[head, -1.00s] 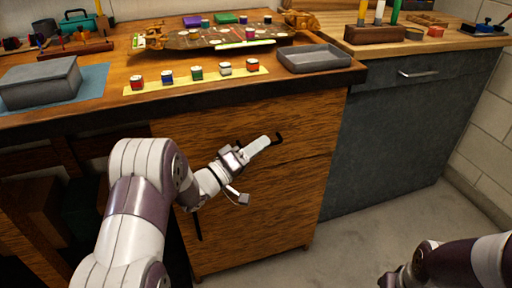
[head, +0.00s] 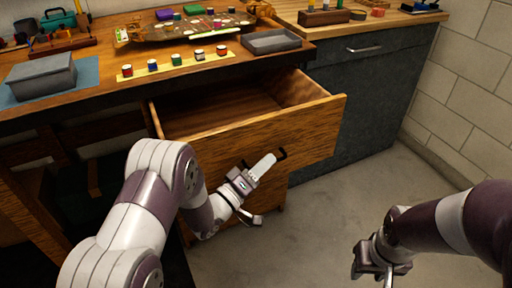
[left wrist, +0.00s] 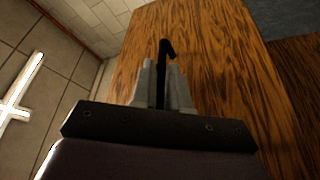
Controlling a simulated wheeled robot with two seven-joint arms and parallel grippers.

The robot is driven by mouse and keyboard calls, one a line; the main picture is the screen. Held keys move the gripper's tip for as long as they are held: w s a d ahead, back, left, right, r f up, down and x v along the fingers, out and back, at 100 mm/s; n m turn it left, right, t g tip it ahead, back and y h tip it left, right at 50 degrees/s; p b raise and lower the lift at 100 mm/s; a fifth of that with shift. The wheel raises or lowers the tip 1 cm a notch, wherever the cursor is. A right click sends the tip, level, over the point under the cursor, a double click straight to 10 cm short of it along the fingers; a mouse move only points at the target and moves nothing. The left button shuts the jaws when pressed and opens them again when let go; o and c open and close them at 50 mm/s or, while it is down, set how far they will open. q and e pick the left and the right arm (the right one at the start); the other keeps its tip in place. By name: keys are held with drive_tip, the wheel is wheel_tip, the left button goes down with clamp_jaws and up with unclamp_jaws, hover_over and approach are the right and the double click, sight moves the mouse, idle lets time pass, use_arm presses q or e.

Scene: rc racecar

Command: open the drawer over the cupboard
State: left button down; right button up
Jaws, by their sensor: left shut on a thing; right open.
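The wooden drawer (head: 300,137) over the cupboard is pulled well out from under the workbench, and its inside looks empty. Its dark handle (head: 282,154) is on the front face. My left gripper (head: 268,163) is at the handle, shut on it. In the left wrist view the two fingers hold the black handle (left wrist: 164,60) between them, with the drawer front (left wrist: 205,60) beyond. The cupboard below is mostly hidden by the drawer and my left arm. My right gripper (head: 372,272) is low at the right, open and away from the furniture.
The workbench top (head: 110,85) holds a grey box (head: 40,76), paint pots on a yellow strip (head: 176,61) and a grey tray (head: 271,41). A dark grey cabinet (head: 362,95) with a metal handle stands to the right. The floor (head: 330,215) in front is clear.

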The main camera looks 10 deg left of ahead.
use_arm(q)
drive_tip(key=shift+s+d, duration=0.65)
drive_tip(key=shift+s, duration=0.3)
drive_tip(key=c, duration=1.5)
unclamp_jaws()
drive_tip(key=p+v, duration=0.2)
drive_tip(key=v, duration=1)
drive_tip(key=shift+s+a+f, duration=0.2)
drive_tip(key=shift+s, duration=0.05)
